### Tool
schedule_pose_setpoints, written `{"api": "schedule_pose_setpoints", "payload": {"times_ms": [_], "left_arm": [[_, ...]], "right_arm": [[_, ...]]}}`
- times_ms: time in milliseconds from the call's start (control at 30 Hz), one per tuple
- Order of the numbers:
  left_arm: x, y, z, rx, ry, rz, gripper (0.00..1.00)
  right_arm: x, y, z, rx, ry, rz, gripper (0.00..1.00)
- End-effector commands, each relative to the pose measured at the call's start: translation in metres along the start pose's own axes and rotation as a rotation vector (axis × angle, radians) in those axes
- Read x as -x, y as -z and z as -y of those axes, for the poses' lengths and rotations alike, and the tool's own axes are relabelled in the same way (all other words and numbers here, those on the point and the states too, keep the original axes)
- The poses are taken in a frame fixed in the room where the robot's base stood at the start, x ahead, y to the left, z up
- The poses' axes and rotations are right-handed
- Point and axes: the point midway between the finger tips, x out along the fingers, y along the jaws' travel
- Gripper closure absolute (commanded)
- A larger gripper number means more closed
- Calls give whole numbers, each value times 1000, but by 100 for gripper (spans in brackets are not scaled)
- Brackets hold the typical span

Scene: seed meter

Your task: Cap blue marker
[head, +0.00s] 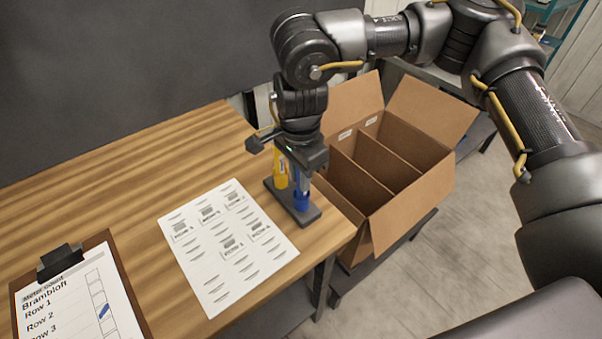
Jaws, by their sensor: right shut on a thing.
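The blue marker (301,197) is upright at the dark stand (312,214), near the right edge of the wooden table. My right gripper (298,172) points down from above and is shut on the blue marker's upper part. The gripper hides the marker's top, and I cannot tell whether its lower end is fully seated in the stand. A yellow marker (280,170) stands upright just left of it, partly covered by the gripper. My left gripper is not in view.
A printed label sheet (205,262) lies left of the stand. A clipboard (125,298) with a row list and a blue mark is at lower left. An open, divided cardboard box (410,202) stands right of the table. The table's back left is clear.

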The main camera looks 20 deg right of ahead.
Motion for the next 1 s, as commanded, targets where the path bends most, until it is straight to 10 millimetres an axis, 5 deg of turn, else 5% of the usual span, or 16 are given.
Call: {"api": "schedule_pose_setpoints", "payload": {"times_ms": [833, 867, 1000], "left_arm": [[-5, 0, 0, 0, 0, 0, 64], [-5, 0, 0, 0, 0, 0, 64], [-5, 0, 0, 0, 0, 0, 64]], "right_arm": [[-8, 0, 0, 0, 0, 0, 100], [-8, 0, 0, 0, 0, 0, 77], [-8, 0, 0, 0, 0, 0, 58]]}}
